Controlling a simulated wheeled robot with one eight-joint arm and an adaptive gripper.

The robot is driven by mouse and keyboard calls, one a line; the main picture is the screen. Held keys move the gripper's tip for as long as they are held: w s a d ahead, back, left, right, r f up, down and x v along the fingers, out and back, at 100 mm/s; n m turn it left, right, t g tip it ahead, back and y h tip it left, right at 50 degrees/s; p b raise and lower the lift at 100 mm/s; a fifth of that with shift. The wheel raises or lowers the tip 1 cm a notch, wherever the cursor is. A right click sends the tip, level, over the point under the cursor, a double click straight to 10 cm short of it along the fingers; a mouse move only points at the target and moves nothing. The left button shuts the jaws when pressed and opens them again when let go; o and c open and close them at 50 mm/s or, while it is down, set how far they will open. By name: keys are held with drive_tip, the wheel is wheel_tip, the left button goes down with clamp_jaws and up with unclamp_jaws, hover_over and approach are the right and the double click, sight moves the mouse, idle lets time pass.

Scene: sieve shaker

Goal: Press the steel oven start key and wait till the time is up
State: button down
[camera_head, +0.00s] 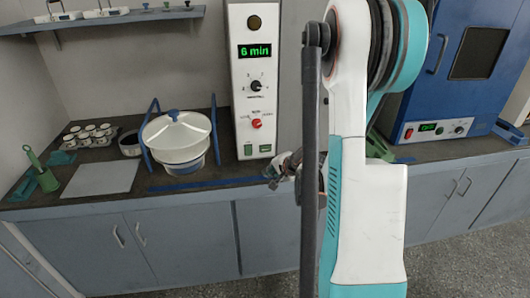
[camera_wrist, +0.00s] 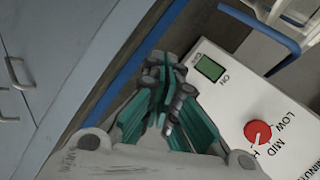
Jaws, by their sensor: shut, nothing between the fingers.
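The blue oven (camera_head: 465,65) stands at the right of the counter, with a dark door window and a handle. Its steel front panel (camera_head: 440,130) has a red switch, a small lit green display and a dark knob. The keys there are too small to tell apart, and my arm hides the oven's left side. My gripper (camera_head: 277,178) is shut and empty, low in front of the counter by the tall white control panel (camera_head: 254,70). In the wrist view my gripper (camera_wrist: 165,65) lies beside that panel's lower end, near a green ON key (camera_wrist: 210,68).
The tall panel's display (camera_head: 254,50) reads 6 min; its red knob (camera_head: 256,124) has LOW, MID and HIGH marks. A lidded white vessel (camera_head: 178,135) in a blue frame stands left of it. Small cups (camera_head: 88,135) and a green scoop (camera_head: 45,178) are farther left.

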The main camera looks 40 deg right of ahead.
sight(266, 149)
drive_tip(key=shift+w, duration=0.1)
drive_tip(key=shift+w+d+p, duration=0.2)
drive_tip(key=shift+w+d, duration=0.55)
drive_tip(key=shift+w, duration=0.45)
drive_tip(key=shift+w+d+p, duration=0.15)
drive_tip(key=shift+w+d, duration=0.6)
drive_tip(key=shift+w, duration=0.5)
drive_tip(key=shift+w+d+p, duration=0.2)
drive_tip(key=shift+w+d, duration=0.55)
drive_tip(key=shift+w, duration=0.45)
drive_tip(key=shift+w+d, duration=0.1)
drive_tip(key=shift+w, duration=0.05)
drive_tip(key=shift+w+d, duration=0.15)
drive_tip(key=shift+w, duration=0.05)
drive_tip(key=shift+w+d, duration=0.25)
drive_tip(key=shift+w, duration=0.2)
drive_tip(key=shift+s+a, duration=0.1)
drive_tip(key=shift+s, duration=0.05)
drive_tip(key=shift+s+a+b, duration=0.4)
drive_tip(key=shift+s, duration=0.25)
